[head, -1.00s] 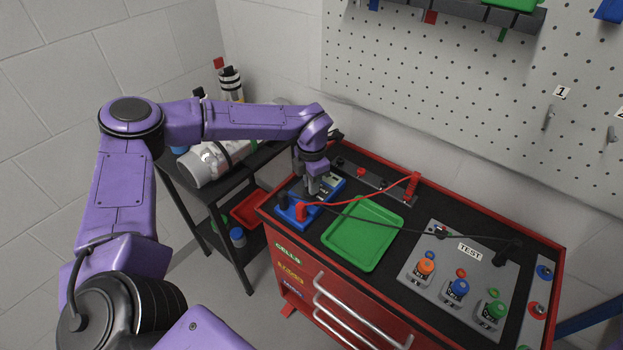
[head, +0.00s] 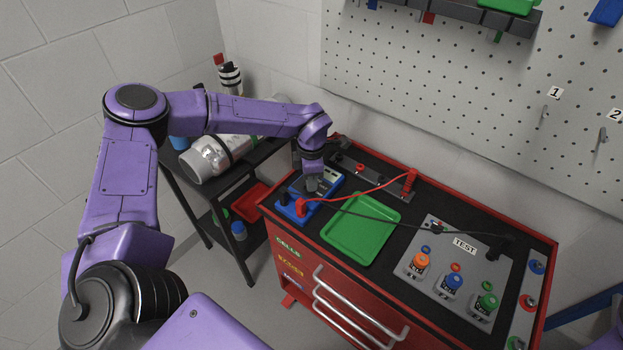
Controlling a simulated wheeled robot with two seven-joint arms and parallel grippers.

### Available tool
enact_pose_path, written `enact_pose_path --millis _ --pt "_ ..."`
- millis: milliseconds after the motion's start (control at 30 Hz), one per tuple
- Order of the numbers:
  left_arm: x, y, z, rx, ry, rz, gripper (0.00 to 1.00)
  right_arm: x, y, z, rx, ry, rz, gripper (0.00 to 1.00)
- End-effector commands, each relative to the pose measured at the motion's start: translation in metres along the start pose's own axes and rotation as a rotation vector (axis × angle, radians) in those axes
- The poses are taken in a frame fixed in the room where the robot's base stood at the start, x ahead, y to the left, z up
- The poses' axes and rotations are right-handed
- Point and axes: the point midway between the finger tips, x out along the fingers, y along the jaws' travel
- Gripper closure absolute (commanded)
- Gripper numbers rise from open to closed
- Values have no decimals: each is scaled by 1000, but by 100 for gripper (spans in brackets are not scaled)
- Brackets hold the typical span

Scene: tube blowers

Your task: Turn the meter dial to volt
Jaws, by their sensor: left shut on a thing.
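The blue meter (head: 329,187) lies at the left end of the red cart's black top. A red plug (head: 301,207) and a black plug (head: 284,199) stand at its near end, with a red and a black lead running to the right. My left gripper (head: 311,187) points down onto the middle of the meter and is shut on the dial there. The dial is hidden by the gripper, so its setting cannot be read. My right gripper is not in view.
A green tray (head: 361,229) lies right of the meter, with the leads passing over it. A grey TEST panel (head: 440,232) with orange, blue and green cells stands farther right. A black shelf with a grey cylinder (head: 209,160) is at the left.

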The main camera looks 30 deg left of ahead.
Motion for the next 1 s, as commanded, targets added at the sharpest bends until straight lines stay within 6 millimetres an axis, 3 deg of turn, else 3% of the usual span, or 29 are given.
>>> enact_pose_path --millis 200,233,300,667,1000 --pt "0 0 0 -1 -1 1 100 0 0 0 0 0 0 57" --pt "0 0 0 -1 -1 1 76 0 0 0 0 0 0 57" --pt "0 0 0 -1 -1 1 60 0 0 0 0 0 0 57" --pt "-8 1 1 -1 -3 3 60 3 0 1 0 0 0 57" --pt "-83 1 1 -2 -3 4 60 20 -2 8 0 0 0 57"
